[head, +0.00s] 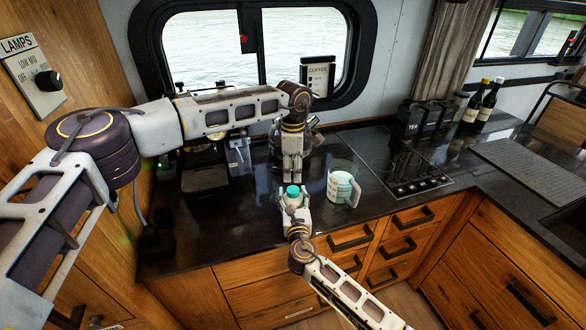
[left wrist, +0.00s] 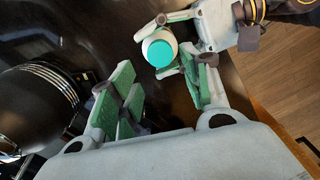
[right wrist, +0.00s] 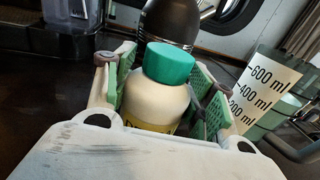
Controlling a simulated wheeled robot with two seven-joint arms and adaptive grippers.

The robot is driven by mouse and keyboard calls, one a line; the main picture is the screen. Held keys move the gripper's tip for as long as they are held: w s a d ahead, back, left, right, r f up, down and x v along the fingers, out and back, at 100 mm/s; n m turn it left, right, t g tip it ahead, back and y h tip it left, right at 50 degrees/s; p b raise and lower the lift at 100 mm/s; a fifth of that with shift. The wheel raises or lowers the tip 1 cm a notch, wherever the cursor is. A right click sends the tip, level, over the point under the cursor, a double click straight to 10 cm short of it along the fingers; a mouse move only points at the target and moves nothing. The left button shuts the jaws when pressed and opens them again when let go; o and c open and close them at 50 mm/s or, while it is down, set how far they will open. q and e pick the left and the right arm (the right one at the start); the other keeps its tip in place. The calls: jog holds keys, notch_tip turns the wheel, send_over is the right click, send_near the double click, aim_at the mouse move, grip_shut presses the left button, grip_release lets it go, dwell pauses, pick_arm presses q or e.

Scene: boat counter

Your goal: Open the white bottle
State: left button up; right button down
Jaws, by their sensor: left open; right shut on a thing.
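The white bottle (right wrist: 157,102) has a green cap (right wrist: 170,64) and a yellow label, and stands upright between the fingers of my right gripper (right wrist: 165,95), which is shut on its body. In the head view the green cap (head: 293,191) shows above my right gripper (head: 294,203); the bottle's body is mostly hidden there. My left gripper (head: 293,172) is open, pointing down above and just behind the cap. In the left wrist view the cap (left wrist: 160,53) lies beyond the open fingers of my left gripper (left wrist: 160,95), apart from them.
A measuring jug (head: 341,188) stands close to the right of the bottle. A dark kettle-like vessel (left wrist: 40,105) stands behind the bottle. A coffee machine (head: 205,165) is at the left, a hob (head: 395,165) at the right. The counter's front edge is close.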

aim_at(293, 189)
pick_arm(q)
jog(key=shift+f, duration=0.1)
dwell(0.4)
jog(key=shift+f, duration=3.9)
jog(key=c, duration=0.9)
jog(key=shift+n, duration=1.6)
